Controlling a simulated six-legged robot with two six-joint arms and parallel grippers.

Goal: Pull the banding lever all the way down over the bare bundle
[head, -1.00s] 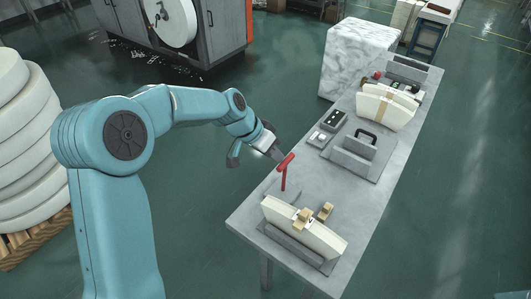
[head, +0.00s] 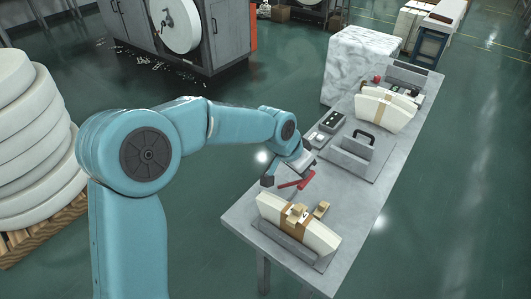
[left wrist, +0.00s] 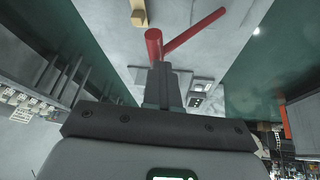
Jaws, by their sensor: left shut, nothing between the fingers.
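The red banding lever (head: 297,182) lies low and nearly flat just behind the near bundle in the head view. In the left wrist view the lever (left wrist: 153,44) shows its red crossbar and rod beyond my fingertips. My left gripper (left wrist: 163,68) is shut and empty, its fingertips close to the lever; I cannot tell whether they touch. In the head view the left gripper (head: 307,168) is above the lever, its fingers partly hidden. The near cream bundle (head: 321,238) stands in a grey holder (head: 296,248), with a brown band around its middle. My right gripper is not in view.
Tan blocks (head: 321,209) stand at the near bundle. Farther along the grey bench (head: 240,218) are an empty grey holder with a black handle (head: 364,136), a control box (head: 331,121) and another banded bundle (head: 383,111). A marble-patterned block (head: 360,65) stands beside the bench.

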